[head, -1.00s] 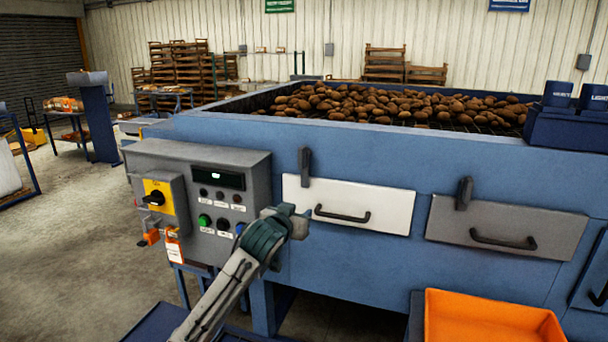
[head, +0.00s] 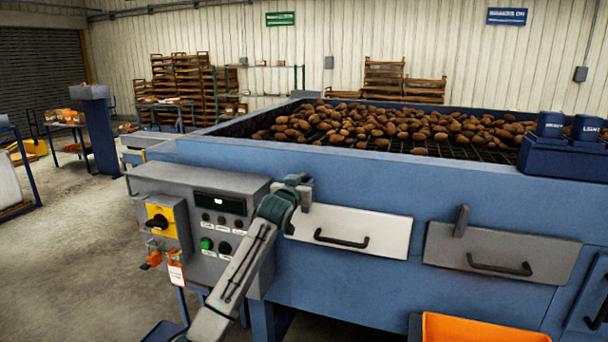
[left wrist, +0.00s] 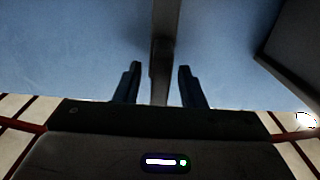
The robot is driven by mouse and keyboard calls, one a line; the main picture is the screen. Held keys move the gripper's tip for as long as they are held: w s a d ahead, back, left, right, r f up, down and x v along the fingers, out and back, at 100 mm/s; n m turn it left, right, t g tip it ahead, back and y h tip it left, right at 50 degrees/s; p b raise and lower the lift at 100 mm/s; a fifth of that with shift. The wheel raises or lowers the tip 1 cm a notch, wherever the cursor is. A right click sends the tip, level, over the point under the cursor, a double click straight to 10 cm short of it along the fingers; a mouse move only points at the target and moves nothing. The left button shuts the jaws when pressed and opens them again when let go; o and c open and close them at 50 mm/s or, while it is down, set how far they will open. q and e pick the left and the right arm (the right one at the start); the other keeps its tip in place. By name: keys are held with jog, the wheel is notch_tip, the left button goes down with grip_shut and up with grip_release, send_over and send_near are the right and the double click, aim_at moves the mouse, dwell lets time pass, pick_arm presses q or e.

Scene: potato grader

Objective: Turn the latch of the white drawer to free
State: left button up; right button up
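The white drawer (head: 378,232) with its black bar handle (head: 341,240) is set in the blue front of the grader and looks closed. My left gripper (head: 302,184) is at the drawer's upper left corner and covers most of its latch in the head view. In the left wrist view the dark latch (left wrist: 161,50) runs down between the two open fingers, with a gap on each side. I cannot tell whether either finger touches it. My right gripper is in neither view.
A control box (head: 215,213) with buttons and a yellow switch plate sits just left of the drawer. A grey drawer (head: 500,249) with its own upright latch (head: 461,220) is to the right. An orange bin (head: 480,328) stands low at the front.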

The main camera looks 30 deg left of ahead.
pick_arm(q)
jog(key=shift+w+a, duration=0.1)
jog(key=shift+w, duration=0.6)
jog(key=shift+c, duration=0.5)
grip_shut()
jog(key=shift+f, duration=0.1)
